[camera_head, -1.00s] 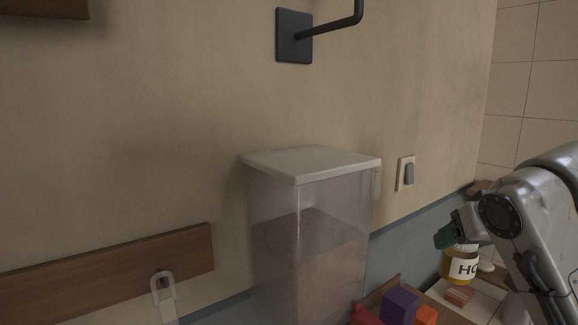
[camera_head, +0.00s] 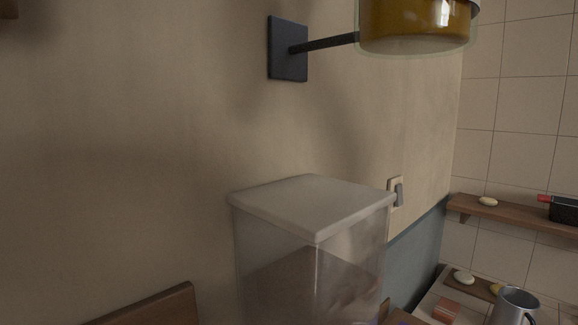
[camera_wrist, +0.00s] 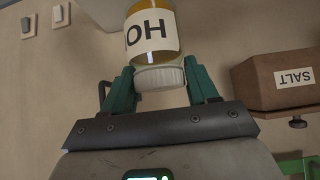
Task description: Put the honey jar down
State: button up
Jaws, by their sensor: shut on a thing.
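The honey jar (camera_wrist: 152,34) has amber contents, a label reading "HO" and a white lid. In the wrist view, my gripper (camera_wrist: 160,84) is shut on it, with a green finger on each side of the lid. In the head view, the lower part of the jar (camera_head: 415,28) hangs in the air at the top edge, in front of the wall bracket's arm. Nothing is seen directly under its base. The rest of the jar and my gripper are outside the head view.
A clear bin with a white lid (camera_head: 312,205) stands below the jar's level. A black wall bracket (camera_head: 287,48) sticks out behind. A metal mug (camera_head: 515,305) and a shelf (camera_head: 520,218) are at right. A brown salt box (camera_wrist: 275,80) shows in the wrist view.

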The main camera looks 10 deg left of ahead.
jog(key=shift+s+a+r, duration=0.15)
jog(key=shift+s+a, duration=0.1)
jog(key=shift+s, duration=0.05)
jog(key=w+a+f+p, duration=0.2)
jog(key=w+f, duration=0.2)
jog(key=w+a+f+p, duration=0.2)
jog(key=w+f, duration=0.2)
jog(key=w+a+f+p, duration=0.2)
jog(key=w+f, duration=0.2)
jog(key=shift+w+f, duration=0.1)
jog(key=shift+f, duration=0.1)
jog(key=shift+a+f, duration=0.1)
jog(key=shift+f, duration=0.2)
jog(key=shift+f, duration=0.1)
jog(key=o, duration=1.4)
